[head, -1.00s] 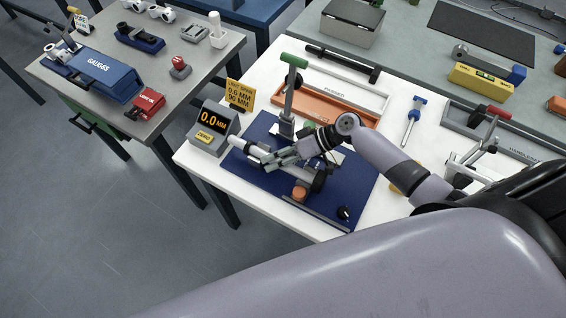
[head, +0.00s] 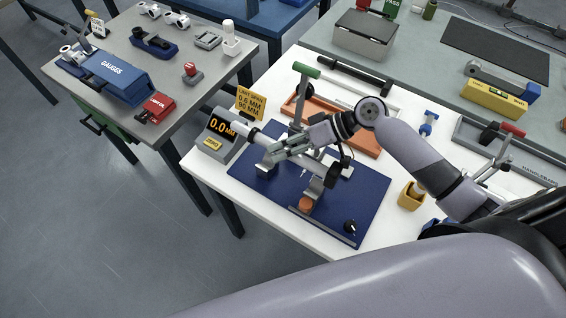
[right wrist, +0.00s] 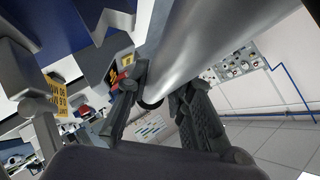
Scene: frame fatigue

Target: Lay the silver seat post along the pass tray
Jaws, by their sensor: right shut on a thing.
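My right gripper (head: 277,152) is shut on the silver seat post (head: 262,138), over the blue measuring board (head: 362,205). The post runs slantwise from the gauge display toward the board's middle, and I cannot tell whether it is clear of the board's supports. In the right wrist view the fingers (right wrist: 162,100) sit either side of the post (right wrist: 215,45), which fills the upper middle. My left gripper is not in view.
A green-topped upright (head: 305,72) stands near the gripper. A gauge display (head: 221,127) reads 0.0 mm.

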